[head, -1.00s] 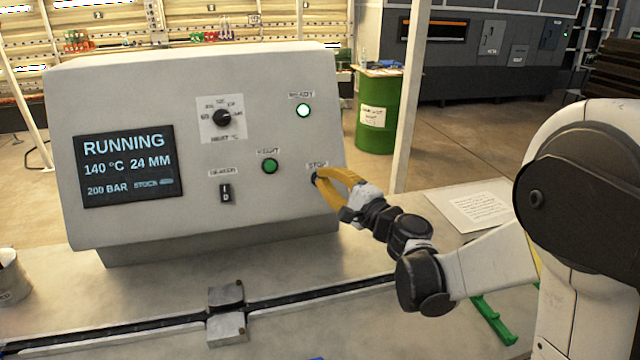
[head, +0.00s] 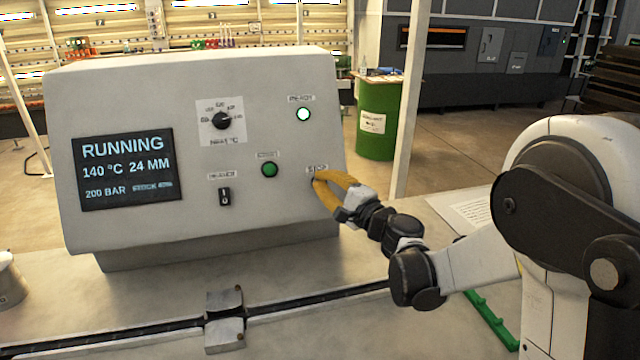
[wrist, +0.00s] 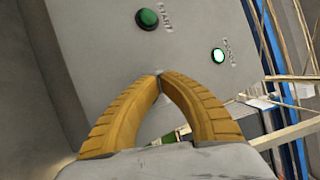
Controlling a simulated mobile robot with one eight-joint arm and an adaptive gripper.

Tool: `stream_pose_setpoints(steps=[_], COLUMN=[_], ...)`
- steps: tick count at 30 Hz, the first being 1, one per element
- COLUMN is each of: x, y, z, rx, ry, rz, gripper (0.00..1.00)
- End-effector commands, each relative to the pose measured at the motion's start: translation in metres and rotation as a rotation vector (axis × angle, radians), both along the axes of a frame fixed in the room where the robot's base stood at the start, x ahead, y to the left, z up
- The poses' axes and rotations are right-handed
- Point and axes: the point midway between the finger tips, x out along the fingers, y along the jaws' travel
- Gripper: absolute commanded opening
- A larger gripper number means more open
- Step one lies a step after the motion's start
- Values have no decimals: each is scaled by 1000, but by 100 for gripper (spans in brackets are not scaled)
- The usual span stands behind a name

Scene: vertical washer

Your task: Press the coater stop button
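The grey control panel (head: 120,110) has a screen (head: 128,165) reading RUNNING, 140 °C, 24 MM and 200 BAR. The STOP label (head: 317,169) is at its lower right. My gripper (head: 317,182) has yellow fingers whose tips are just below that label. The tips hide most or all of the stop button; I cannot tell if it is pressed in. In the wrist view my gripper (wrist: 160,75) has its fingertips together, with nothing held, against or very near the panel face.
A green start button (head: 269,169) is left of my gripper, and a lit READY lamp (head: 303,114) is above. A heater switch (head: 224,196) and a dial (head: 221,120) are further left. A rail with a metal block (head: 225,320) runs along the table. A white post (head: 410,100) stands behind.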

Motion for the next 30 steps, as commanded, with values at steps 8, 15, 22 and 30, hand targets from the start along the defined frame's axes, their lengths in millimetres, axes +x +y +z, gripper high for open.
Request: stream_pose_setpoints(steps=[8,15,22,30], x=[0,0,0,6], y=[0,0,0,1], z=[0,0,0,-4], rx=[0,0,0,0], ry=[0,0,0,0], rz=[0,0,0,0], gripper=[0,0,0,0])
